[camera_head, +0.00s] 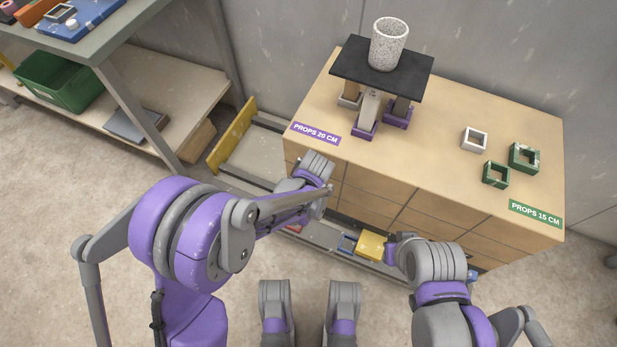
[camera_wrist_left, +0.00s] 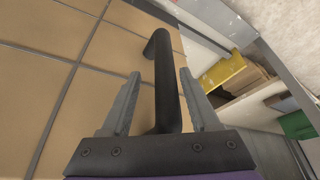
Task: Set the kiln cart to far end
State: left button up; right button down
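The kiln cart appears to be the big tan block (camera_head: 440,150) with a panelled front, beside a rail track on the floor. In the left wrist view its panelled face (camera_wrist_left: 100,60) carries a black bar handle (camera_wrist_left: 163,60). My left gripper (camera_wrist_left: 160,85) is open, with one finger on each side of the handle and gaps showing. In the head view my left wrist (camera_head: 316,168) is at the cart's left front corner, its fingertips hidden. My right gripper (camera_head: 388,250) is low at the cart's front, beside a yellow block (camera_head: 372,246); its fingers are not clear.
On the cart top, a black shelf (camera_head: 350,64) on props bears a speckled cup (camera_head: 388,45). A white square prop (camera_head: 474,139) and green props (camera_head: 523,157) stand right. A yellow stop (camera_head: 232,135) crosses the track at left, near a workbench (camera_head: 95,45).

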pick_arm(q)
jog(key=p+v, duration=0.3)
jog(key=v, duration=0.7)
jog(key=shift+r, duration=0.4)
jog(key=shift+s, duration=0.1)
